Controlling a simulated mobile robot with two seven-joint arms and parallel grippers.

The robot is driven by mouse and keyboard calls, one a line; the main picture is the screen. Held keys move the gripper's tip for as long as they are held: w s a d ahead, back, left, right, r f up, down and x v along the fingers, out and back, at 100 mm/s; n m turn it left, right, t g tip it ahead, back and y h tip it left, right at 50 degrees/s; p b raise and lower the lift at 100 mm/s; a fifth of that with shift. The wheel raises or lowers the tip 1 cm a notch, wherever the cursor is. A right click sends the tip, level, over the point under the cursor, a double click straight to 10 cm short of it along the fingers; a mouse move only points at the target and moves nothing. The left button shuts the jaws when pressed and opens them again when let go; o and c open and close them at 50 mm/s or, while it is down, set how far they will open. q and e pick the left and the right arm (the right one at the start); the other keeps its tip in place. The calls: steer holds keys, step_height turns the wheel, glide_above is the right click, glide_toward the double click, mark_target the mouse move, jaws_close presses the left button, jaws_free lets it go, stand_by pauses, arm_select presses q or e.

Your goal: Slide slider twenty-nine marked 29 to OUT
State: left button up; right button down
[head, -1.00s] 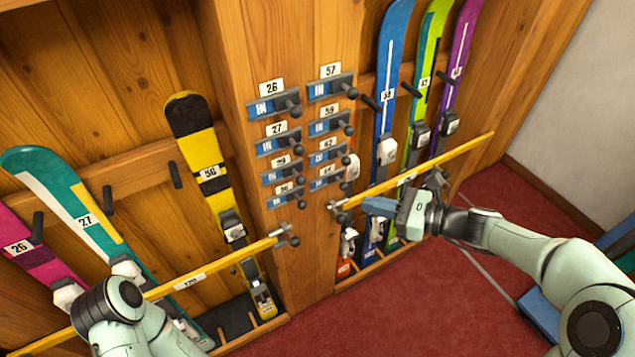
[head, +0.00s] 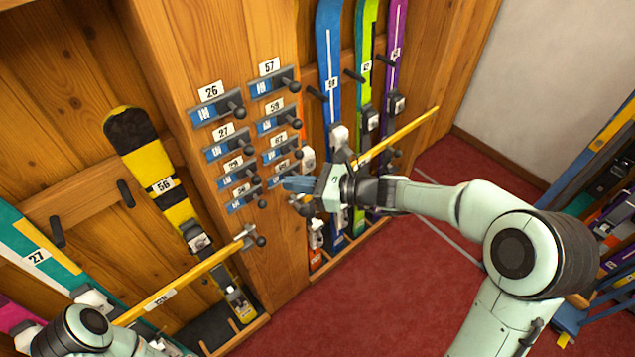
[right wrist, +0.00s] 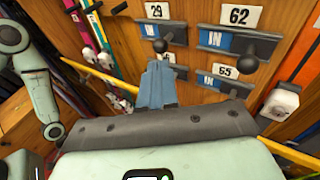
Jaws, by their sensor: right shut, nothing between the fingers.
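Slider 29 (head: 237,176) is on the wooden post, below slider 27, with its number plate above it. Its blue field shows, and its dark knob is at the right end of the bar. In the right wrist view slider 29 (right wrist: 160,31) is at the top, with its knob just beyond my fingers. My right gripper (head: 298,184) is shut and empty, to the right of slider 29 and in front of the right column's lower sliders. The wrist view shows its blue fingers (right wrist: 157,85) together, apart from the knob as far as I can tell. My left gripper is out of view.
Slider 62 (right wrist: 237,42) and slider 65 (right wrist: 222,83) are close to the right of my fingers. Slider 27 (head: 228,146) is just above slider 29. Yellow bars (head: 190,277) cross the ski racks. Red carpet (head: 375,300) lies clear in front.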

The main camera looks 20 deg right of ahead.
mark_target(253, 177)
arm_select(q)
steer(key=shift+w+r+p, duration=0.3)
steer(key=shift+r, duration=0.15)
arm_select(e)
steer(key=x, duration=0.5)
steer(key=shift+w+a, duration=0.15)
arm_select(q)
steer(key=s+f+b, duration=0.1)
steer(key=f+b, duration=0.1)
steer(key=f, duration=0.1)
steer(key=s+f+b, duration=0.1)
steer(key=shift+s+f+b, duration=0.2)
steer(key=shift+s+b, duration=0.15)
arm_select(e)
steer(key=a, duration=0.1)
steer(key=s+a, duration=0.1)
steer(key=a, duration=0.1)
steer(key=s+a, duration=0.1)
steer(key=a, duration=0.1)
steer(key=shift+a, duration=0.15)
steer(key=shift+r, duration=0.1)
